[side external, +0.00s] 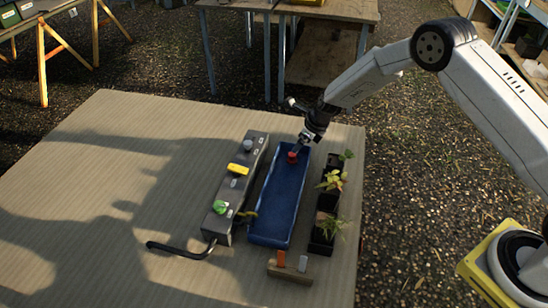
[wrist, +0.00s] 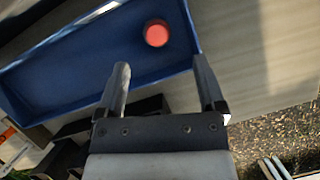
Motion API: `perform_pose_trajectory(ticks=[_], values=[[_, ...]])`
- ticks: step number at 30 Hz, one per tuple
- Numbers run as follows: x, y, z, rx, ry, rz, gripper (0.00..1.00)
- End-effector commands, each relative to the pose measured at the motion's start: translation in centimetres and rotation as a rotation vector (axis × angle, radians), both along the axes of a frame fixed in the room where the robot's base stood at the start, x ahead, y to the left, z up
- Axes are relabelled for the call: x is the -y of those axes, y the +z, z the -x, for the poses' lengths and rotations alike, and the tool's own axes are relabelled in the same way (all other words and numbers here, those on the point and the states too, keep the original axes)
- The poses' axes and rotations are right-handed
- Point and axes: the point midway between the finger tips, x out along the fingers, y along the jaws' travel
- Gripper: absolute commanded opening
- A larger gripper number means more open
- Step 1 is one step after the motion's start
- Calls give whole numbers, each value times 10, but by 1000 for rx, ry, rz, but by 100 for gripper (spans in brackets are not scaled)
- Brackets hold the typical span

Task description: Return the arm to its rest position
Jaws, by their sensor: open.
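My gripper (side external: 301,147) hangs over the far end of a long blue tray (side external: 268,226). In the wrist view my gripper (wrist: 162,72) has its two fingers well apart, with nothing between them. A red round-topped object (side external: 292,157) is in the tray's far end, close below the fingertips in the side view. In the wrist view the red object (wrist: 157,33) lies beyond the fingertips, apart from both, inside the blue tray (wrist: 60,75). The lower part of the red object is hard to make out.
A grey block (side external: 217,227) with white, yellow and green pieces on top stands left of the tray. Small black plant pots (side external: 321,238) line its right side. A wooden holder (side external: 288,272) is in front. The table's left part is mostly clear, with a black bar (side external: 175,251).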

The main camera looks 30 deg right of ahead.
Motion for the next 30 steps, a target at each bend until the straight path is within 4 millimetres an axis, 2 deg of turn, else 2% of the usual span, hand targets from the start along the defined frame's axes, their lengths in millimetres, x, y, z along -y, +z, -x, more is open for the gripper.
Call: perform_pose_trajectory(ticks=[8, 14, 20, 30], values=[[0, 2, 1, 3, 17, 8, 88], [2, 19, 11, 20, 143, 64, 88], [5, 51, 35, 52, 411, 177, 88], [12, 108, 97, 106, 980, 400, 88]])
